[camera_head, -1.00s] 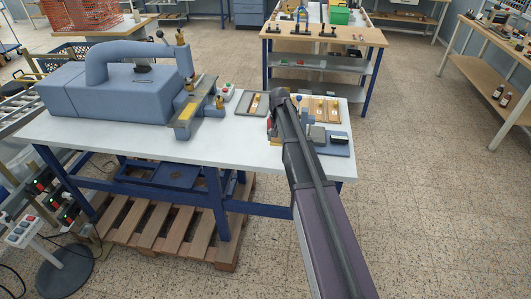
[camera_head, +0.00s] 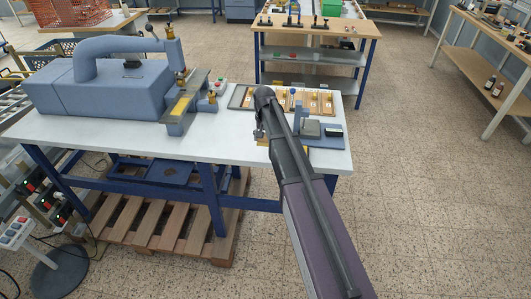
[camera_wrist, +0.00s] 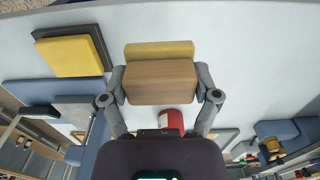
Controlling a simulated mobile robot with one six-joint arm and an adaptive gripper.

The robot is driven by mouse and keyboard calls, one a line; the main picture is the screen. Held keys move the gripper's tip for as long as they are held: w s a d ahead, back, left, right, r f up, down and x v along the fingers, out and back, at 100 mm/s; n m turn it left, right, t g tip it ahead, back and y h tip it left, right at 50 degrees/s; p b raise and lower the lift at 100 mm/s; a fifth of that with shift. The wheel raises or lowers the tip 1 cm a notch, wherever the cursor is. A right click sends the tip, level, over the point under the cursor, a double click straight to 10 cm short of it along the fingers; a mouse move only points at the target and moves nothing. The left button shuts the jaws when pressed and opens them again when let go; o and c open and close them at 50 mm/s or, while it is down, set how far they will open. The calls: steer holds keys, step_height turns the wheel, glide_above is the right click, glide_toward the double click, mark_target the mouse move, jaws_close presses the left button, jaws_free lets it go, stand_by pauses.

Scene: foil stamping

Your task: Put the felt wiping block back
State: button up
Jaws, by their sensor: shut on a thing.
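The felt wiping block (camera_wrist: 160,82), a wooden block with a yellow felt layer (camera_wrist: 158,48) along its far side, is between the two fingers of my gripper (camera_wrist: 160,88) in the wrist view. My gripper is shut on it. The white tabletop lies behind the block; I cannot tell whether they touch. In the head view my gripper (camera_head: 260,135) is over the front right part of the white table (camera_head: 215,148), mostly hidden by my own arm. A yellow pad (camera_wrist: 72,56) on a dark base lies to the left of the block in the wrist view.
A blue plate (camera_head: 333,142) with a grey block and a black pad is at the table's right end. Wooden pieces (camera_head: 321,100) lie behind it. The blue stamping press (camera_head: 100,90) fills the left side. Bare tabletop lies between the press and my gripper.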

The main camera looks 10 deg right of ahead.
steer(key=s+a+f+b, duration=0.2)
steer(key=s+a, duration=0.5)
steer(key=s, duration=0.3)
steer(key=shift+a+f, duration=0.2)
steer(key=shift+a, duration=0.05)
steer(key=shift+w, duration=0.15)
steer(key=b, duration=0.1)
glide_above(267, 151)
steer(key=a, duration=0.1)
steer(key=shift+s+f, duration=0.4)
steer(key=shift+f, duration=0.3)
steer(key=shift+w+d, duration=0.35)
steer(key=shift+w, duration=0.15)
steer(key=shift+d+f+b, duration=0.1)
steer(key=shift+f+b, duration=0.3)
steer(key=shift+b, duration=0.2)
step_height(267, 151, down, 3)
steer(key=b, duration=0.3)
steer(key=shift+f, duration=0.1)
